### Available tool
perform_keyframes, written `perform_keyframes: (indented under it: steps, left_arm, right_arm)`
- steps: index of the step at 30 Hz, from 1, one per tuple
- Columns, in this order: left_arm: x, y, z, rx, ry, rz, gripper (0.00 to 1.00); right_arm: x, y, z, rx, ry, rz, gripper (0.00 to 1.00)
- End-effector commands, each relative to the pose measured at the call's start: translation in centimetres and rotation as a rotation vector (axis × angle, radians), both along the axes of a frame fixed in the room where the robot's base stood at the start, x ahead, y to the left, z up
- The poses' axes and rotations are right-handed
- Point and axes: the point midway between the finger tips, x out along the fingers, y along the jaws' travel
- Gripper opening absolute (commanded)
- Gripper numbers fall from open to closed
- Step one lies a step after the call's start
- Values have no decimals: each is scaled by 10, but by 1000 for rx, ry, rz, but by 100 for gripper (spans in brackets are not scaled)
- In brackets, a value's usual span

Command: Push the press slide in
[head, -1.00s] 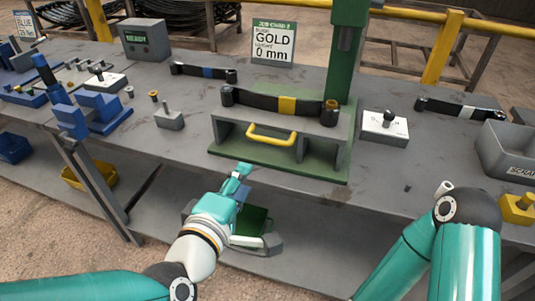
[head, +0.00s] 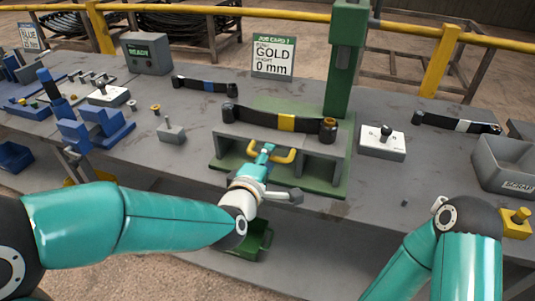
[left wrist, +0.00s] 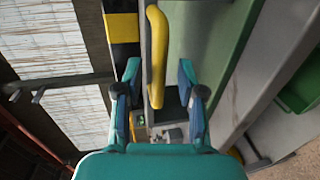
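The press slide (head: 232,147) is a grey block on the press's green base (head: 330,188), with a yellow U-shaped handle (head: 288,156) on its front. A dark leaf spring with a gold band (head: 287,122) lies across its top. My left gripper (head: 264,153) is at the handle, hiding part of it. In the left wrist view, the two fingers (left wrist: 158,82) are open, one on each side of the yellow handle bar (left wrist: 158,45), with gaps visible. My right gripper is not in view; only my right arm shows.
The green press column (head: 347,60) rises behind the slide. A white switch box (head: 383,142) and a grey scrap bin (head: 505,165) are to the right. A grey block with a pin (head: 171,133) stands left. The bench front is mostly clear.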

Motion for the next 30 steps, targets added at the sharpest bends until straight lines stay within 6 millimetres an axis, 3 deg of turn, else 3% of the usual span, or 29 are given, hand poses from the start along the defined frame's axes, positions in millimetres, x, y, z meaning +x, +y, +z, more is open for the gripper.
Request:
perform_keyframes:
  steps: [6, 14, 22, 30]
  left_arm:
    - [14, -5, -3, 1, 0, -1, 39]
    - [15, -5, -4, 1, 0, -1, 39]
    - [14, -5, -3, 1, 0, -1, 0]
    - [14, -5, -4, 1, 2, -1, 0]
  right_arm:
    - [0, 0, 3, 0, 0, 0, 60]
    - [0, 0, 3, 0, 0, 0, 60]
    - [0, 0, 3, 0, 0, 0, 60]
    - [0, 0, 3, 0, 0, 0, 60]
